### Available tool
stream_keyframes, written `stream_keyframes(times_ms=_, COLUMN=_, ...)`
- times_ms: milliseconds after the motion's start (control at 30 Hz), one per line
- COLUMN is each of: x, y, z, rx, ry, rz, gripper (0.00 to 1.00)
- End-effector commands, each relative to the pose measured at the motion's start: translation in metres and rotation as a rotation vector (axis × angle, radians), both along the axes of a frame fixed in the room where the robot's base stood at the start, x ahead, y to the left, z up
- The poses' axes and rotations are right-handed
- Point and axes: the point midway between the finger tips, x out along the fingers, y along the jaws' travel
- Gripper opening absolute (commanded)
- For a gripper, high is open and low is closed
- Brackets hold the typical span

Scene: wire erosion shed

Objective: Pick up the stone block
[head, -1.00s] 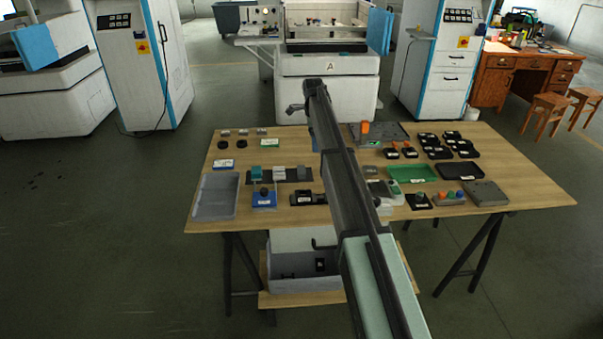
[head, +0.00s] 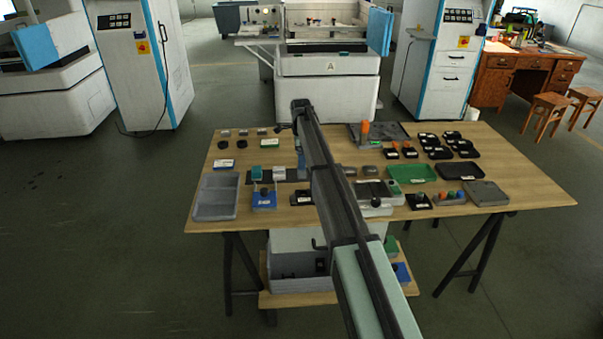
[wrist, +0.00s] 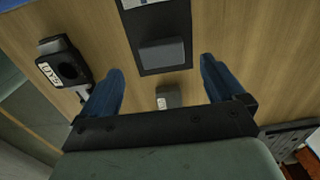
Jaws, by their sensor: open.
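In the wrist view, a small grey block (wrist: 168,97) with a white label lies on bare wood between my gripper's fingers, partly hidden by the gripper body. A larger flat grey block (wrist: 162,53) sits on the end of a black mat (wrist: 148,70), just beyond it. I cannot tell for certain which is the stone block. My gripper (wrist: 161,65) is open and empty, its blue fingers spread on either side above the table. In the head view, my arm hides most of the gripper and these blocks; a blue finger shows beside the arm.
A black labelled holder (wrist: 64,66) stands left of the gripper in the wrist view. In the head view, a grey bin (head: 200,215) is at the table's left, a green tray (head: 411,181) at the right. Two grey blocks (head: 371,170) lie right of my arm.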

Motion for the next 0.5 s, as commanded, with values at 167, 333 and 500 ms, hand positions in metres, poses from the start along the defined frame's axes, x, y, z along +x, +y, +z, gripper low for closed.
stream_keyframes(times_ms=167, x=0.001, y=-0.001, z=-0.013, rx=0.0, ry=0.002, rz=0.0, gripper=0.96)
stream_keyframes(times_ms=333, x=0.003, y=-0.003, z=-0.035, rx=0.0, ry=0.001, rz=0.0, gripper=0.96)
stream_keyframes(times_ms=500, x=0.002, y=-0.003, z=-0.05, rx=0.0, ry=0.001, rz=0.0, gripper=0.96)
